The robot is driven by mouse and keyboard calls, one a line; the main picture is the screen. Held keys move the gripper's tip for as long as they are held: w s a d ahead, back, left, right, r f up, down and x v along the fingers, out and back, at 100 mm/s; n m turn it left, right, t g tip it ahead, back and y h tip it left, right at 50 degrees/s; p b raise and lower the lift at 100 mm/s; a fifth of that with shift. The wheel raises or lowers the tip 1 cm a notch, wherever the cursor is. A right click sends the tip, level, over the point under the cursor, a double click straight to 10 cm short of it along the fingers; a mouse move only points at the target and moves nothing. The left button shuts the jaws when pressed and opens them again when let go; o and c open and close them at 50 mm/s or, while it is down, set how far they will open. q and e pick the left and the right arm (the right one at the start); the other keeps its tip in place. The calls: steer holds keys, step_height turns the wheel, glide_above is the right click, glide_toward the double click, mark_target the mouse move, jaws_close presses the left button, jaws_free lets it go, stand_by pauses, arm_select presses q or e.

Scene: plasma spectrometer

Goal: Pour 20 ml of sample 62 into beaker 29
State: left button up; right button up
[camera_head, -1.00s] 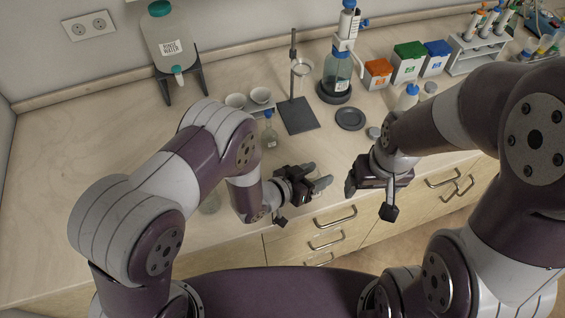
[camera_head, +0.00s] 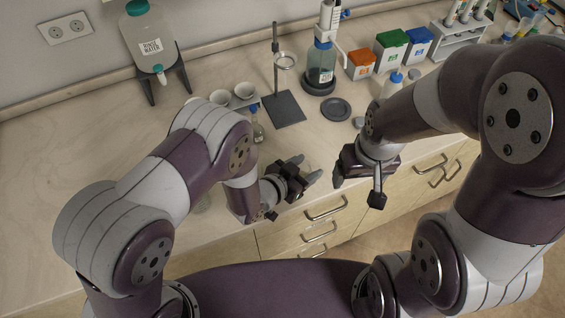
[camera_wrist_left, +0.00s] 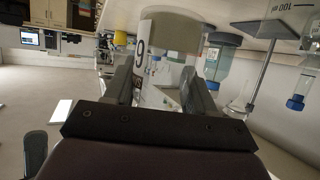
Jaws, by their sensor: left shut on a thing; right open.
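My left gripper (camera_head: 312,176) is over the front edge of the bench, shut on a clear container (camera_wrist_left: 172,35). In the left wrist view the container sits between the fingers, with pale contents and a white label (camera_wrist_left: 145,62). That view is upside down, so the digit that looks like a 9 reads as a 6; the rest of the number is hidden.
The rinse water bottle (camera_head: 147,40) is at back left. The bench's left side is clear.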

mark_target(307, 162)
arm_select(q)
steer(key=shift+r+p, duration=1.25)
steer(key=shift+r, duration=0.3)
steer(key=shift+f, duration=0.1)
